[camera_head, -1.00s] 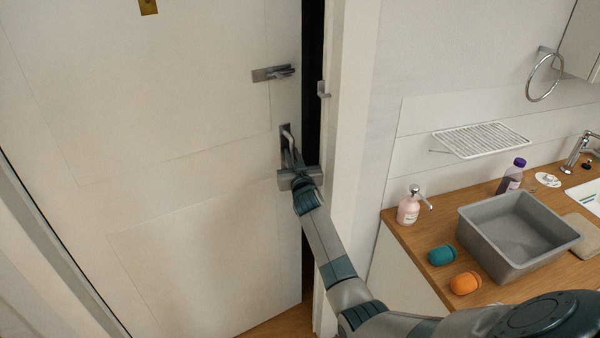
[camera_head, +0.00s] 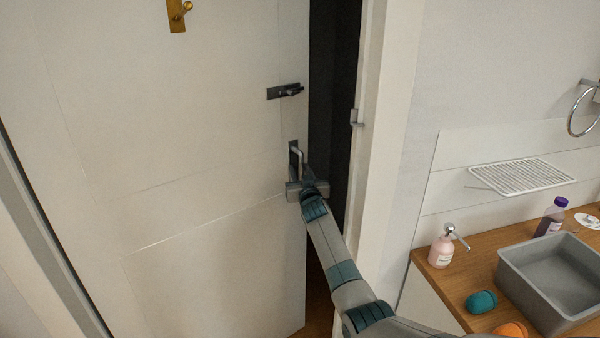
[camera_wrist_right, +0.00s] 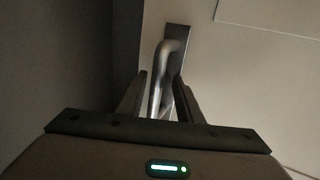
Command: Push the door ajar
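The white door (camera_head: 190,140) stands ajar, with a dark gap between its right edge and the frame. Its metal handle (camera_head: 297,156) is near that edge; it also shows in the right wrist view (camera_wrist_right: 164,70). My right gripper (camera_head: 304,176) is at the handle. In the right wrist view its two fingers (camera_wrist_right: 160,100) stand apart on either side of the handle's bar; whether they touch it I cannot tell. My left gripper is not in view.
A latch (camera_head: 285,91) and a brass hook (camera_head: 178,14) are on the door. The door frame (camera_head: 380,150) stands to the right of the gap. Further right, a wooden counter (camera_head: 440,277) holds a grey basin (camera_head: 507,270), a soap bottle (camera_head: 441,251) and a teal object (camera_head: 481,302).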

